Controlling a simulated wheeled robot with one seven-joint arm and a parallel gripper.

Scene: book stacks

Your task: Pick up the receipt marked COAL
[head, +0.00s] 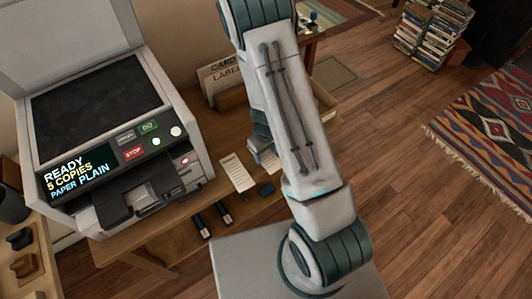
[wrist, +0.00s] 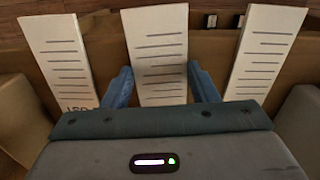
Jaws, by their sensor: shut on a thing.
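In the wrist view three pale receipts with printed lines stand side by side: a left receipt (wrist: 60,58), a middle receipt (wrist: 158,62) and a right receipt (wrist: 266,48). My gripper (wrist: 163,88) has its blue fingers on either side of the middle receipt and is shut on it. Part of a word shows at the left receipt's lower end; the middle one's lower end is hidden by my gripper, so I cannot read COAL on any. In the head view one receipt (head: 238,173) shows beside my arm, which hides most of the gripper area.
A copier (head: 110,130) with a lit panel stands left on the wooden desk (head: 150,238). A card box (head: 222,80) is behind. Wood floor is open to the right, with a patterned rug (head: 490,125) and book stacks (head: 432,30).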

